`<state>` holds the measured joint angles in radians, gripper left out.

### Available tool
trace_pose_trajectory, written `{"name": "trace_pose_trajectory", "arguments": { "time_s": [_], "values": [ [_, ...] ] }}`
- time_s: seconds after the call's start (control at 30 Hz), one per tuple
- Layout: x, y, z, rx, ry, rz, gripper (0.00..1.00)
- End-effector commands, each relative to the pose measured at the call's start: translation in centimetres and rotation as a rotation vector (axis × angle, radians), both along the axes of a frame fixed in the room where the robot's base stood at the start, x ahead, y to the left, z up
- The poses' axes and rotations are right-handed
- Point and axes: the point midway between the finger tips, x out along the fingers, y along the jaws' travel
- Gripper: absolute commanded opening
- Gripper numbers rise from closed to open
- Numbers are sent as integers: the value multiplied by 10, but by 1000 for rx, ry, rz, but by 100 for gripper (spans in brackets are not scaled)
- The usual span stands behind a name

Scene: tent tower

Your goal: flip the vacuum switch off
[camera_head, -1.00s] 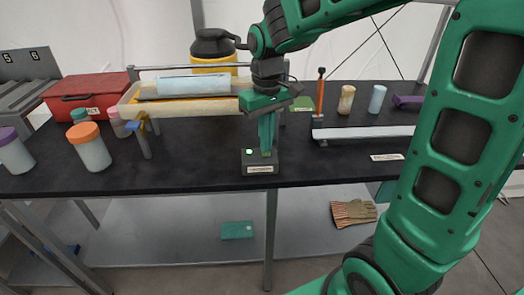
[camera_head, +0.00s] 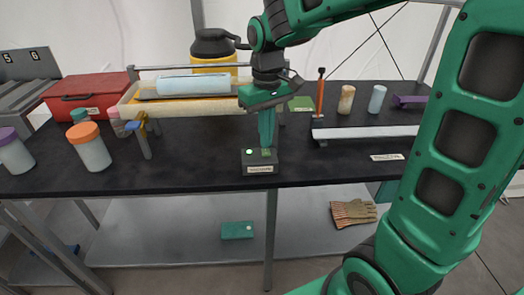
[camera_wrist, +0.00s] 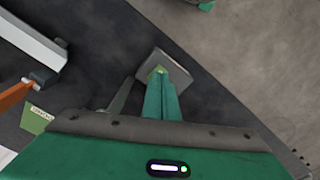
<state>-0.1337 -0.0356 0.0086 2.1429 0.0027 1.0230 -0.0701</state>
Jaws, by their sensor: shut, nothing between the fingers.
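The vacuum switch is a small dark box (camera_head: 260,168) with a pale label on its front, near the front edge of the black table. Its top has a white round spot on the left and a green part (camera_head: 266,153) on the right. My gripper (camera_head: 266,146) is shut, pointing down just above that green part. Whether the fingertips touch it I cannot tell. In the wrist view the box (camera_wrist: 179,68) shows beyond the shut green fingers (camera_wrist: 158,80), which partly hide its top. The switch's position is too small to read.
A cream tray (camera_head: 190,110) with a pale blue roll stands behind left. A blue-and-yellow clamp (camera_head: 144,135) and orange-capped jar (camera_head: 90,148) are left. An orange-handled tool (camera_head: 320,95) and white bar (camera_head: 365,132) are right. The table around the box is clear.

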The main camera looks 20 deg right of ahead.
Motion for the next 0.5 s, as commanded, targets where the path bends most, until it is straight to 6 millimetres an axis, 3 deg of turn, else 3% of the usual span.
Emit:
{"name": "trace_pose_trajectory", "arguments": {
  "time_s": [0.5],
  "values": [
    [0, 0, 36, 0, -2, 0, 0]
  ]
}}
